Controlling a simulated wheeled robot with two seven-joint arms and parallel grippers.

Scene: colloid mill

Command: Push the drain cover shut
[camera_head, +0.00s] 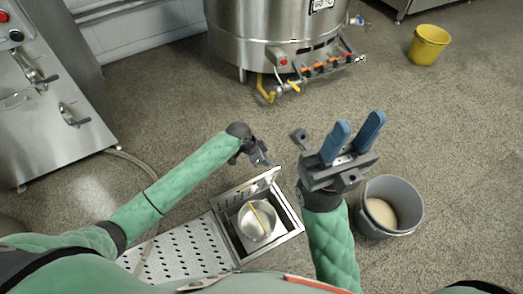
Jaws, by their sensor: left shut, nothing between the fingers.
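The drain cover (240,190) is a metal lid that stands raised along the back edge of the open floor drain (296,225). Inside the drain sits a light round strainer cup (246,222) with a yellow handle across it. My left gripper (262,161) is shut and empty, just behind the upper right part of the cover. Whether it touches the cover I cannot tell. My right gripper (353,132) is raised to the right of the drain, its two blue fingers apart with nothing between them.
A perforated metal plate (183,252) lies left of the drain. A grey bucket (412,217) with pale contents stands right, close to my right arm. A steel kettle (265,25) with valves stands behind, a steel machine (50,120) left, a yellow bucket (428,45) far right.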

